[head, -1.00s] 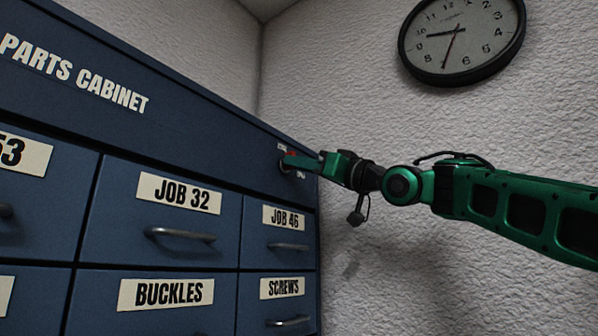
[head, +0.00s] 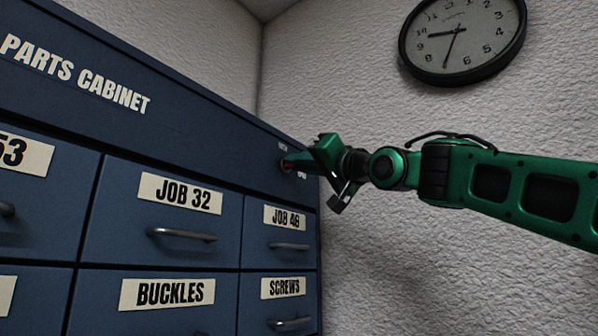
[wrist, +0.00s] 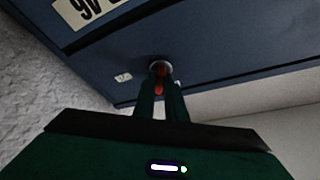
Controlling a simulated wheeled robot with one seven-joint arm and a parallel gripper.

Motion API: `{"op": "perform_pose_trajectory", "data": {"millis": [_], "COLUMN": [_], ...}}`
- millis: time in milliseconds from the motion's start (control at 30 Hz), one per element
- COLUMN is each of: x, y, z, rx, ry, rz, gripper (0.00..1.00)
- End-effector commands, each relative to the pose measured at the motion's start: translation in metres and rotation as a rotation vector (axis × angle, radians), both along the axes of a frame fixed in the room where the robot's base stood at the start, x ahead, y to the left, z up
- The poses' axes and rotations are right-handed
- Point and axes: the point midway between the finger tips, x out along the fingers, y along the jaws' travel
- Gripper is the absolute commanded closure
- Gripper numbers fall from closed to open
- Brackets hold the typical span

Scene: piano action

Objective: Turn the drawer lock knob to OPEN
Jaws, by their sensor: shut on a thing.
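The drawer lock knob (head: 286,166) is on the upper right of the blue cabinet front, with a red part on it. In the wrist view the knob's round pale base (wrist: 160,65) shows at the fingertips, with its red part between the fingers. My gripper (head: 295,160) is shut on the knob; it also shows in the wrist view (wrist: 161,88), fingers reaching up to the cabinet face. Small white marks sit above left and below right of the knob, too small to read surely. The fingers hide part of the knob.
The cabinet (head: 200,130) has labelled drawers with protruding handles; the JOB 46 drawer handle (head: 289,246) is below the knob. A textured white wall (head: 420,270) stands behind my arm, with a clock (head: 462,40) above. The space below my arm looks clear.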

Motion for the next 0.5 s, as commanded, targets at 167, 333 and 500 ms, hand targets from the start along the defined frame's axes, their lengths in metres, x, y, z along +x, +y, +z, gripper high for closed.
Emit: {"op": "perform_pose_trajectory", "data": {"millis": [167, 333, 500], "x": [0.0015, 0.0014, 0.0019], "y": [-0.0025, -0.0022, -0.0025], "z": [0.0, 0.0006, 0.0008], "rx": [0.103, 0.205, 0.304], "ry": [0.134, 0.262, 0.389], "rz": [-0.007, -0.007, -0.009], "gripper": [1.0, 1.0, 1.0]}}
